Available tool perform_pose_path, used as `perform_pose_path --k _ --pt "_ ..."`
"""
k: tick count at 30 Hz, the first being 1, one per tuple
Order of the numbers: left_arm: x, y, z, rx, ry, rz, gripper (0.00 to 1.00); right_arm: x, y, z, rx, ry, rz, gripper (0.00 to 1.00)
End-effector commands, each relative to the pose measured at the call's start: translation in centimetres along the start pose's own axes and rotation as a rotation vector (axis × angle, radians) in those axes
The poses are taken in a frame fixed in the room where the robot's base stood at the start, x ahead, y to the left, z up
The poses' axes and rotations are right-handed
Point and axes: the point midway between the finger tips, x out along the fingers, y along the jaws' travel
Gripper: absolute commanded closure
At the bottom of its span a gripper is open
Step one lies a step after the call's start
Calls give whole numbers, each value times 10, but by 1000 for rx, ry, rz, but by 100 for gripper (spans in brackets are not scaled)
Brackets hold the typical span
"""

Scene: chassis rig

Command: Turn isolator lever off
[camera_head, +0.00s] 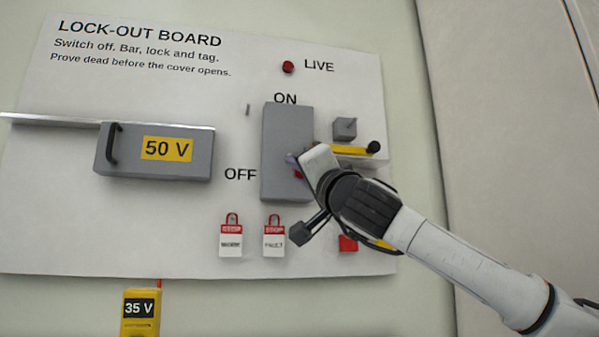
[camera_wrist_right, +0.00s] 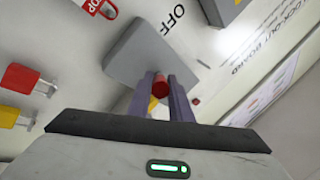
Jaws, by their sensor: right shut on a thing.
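The isolator is a grey box (camera_head: 285,125) on the lock-out board, between the labels ON above and OFF at its left. My right gripper (camera_head: 293,162) reaches in from the right at the box's lower half. It is shut on the red lever end (camera_wrist_right: 160,85), which shows between its two fingers in the right wrist view; a bit of yellow shows below it. In the head view only a little red of the lever (camera_head: 298,174) shows beside the gripper, which hides the rest. The lever's exact angle cannot be told. My left gripper is not in view.
A red LIVE lamp (camera_head: 288,67) sits above the box. A yellow bar (camera_head: 352,150) with a black knob is close to my right wrist. Tagged padlocks (camera_head: 231,240) hang below. A grey 50 V cover (camera_head: 190,165) and a yellow 35 V meter (camera_head: 140,315) are at left.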

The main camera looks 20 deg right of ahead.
Motion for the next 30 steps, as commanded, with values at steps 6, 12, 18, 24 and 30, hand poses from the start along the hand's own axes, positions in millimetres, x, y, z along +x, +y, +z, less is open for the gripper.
perform_pose_path --k 6,12,18,24,30 --pt "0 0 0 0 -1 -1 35 0 0 -3 1 5 0 70" --pt "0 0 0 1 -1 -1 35 0 0 -2 1 3 0 63" --pt "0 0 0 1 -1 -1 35 -6 -1 -2 -1 2 -1 63" --pt "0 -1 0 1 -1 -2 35 -34 0 -2 0 2 -1 63" --pt "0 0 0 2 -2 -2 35 -70 0 -2 1 1 0 63"
